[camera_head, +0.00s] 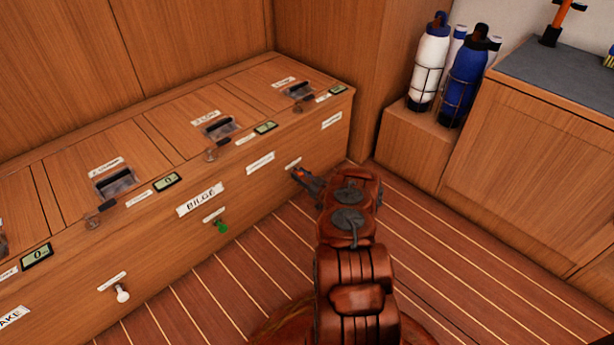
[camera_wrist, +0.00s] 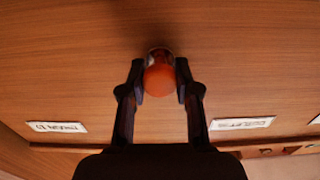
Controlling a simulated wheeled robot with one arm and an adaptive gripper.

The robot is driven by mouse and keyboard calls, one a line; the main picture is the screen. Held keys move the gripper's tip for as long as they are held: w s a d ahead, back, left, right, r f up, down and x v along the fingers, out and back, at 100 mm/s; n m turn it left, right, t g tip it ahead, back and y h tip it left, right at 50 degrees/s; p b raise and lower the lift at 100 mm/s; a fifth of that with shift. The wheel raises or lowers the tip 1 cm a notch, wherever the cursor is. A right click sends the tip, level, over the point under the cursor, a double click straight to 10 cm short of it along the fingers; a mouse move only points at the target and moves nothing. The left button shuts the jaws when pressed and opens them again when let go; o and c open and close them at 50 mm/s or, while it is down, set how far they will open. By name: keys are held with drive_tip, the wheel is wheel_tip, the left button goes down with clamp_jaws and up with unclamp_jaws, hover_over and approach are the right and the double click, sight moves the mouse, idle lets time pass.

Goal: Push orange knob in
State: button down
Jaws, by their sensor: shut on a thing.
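The orange knob (camera_wrist: 159,80) is round and sits on a short metallic stem against the wooden front panel in the wrist view. My gripper (camera_wrist: 160,84) has one dark finger on each side of the knob, shut on it. In the head view my gripper (camera_head: 300,176) reaches the bench front at its right part, below a small white label. There only a tiny bit of orange shows at the fingertips, and the rest of the knob is hidden. I cannot tell how far the stem sticks out.
A green knob (camera_head: 221,227) and a white knob (camera_head: 122,294) stick out of the same front further left. The BILGE label (camera_head: 200,200) is above the green one. Bottles (camera_head: 466,80) stand in racks at the back right. The striped floor (camera_head: 470,270) is clear on the right.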

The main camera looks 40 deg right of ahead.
drive_tip(key=shift+w+r, duration=0.1)
drive_tip(key=c, duration=0.8)
unclamp_jaws()
drive_tip(key=shift+s+d, duration=0.2)
drive_tip(key=shift+s, duration=2.8)
drive_tip(key=shift+s+d, duration=0.15)
drive_tip(key=shift+s, duration=2.85)
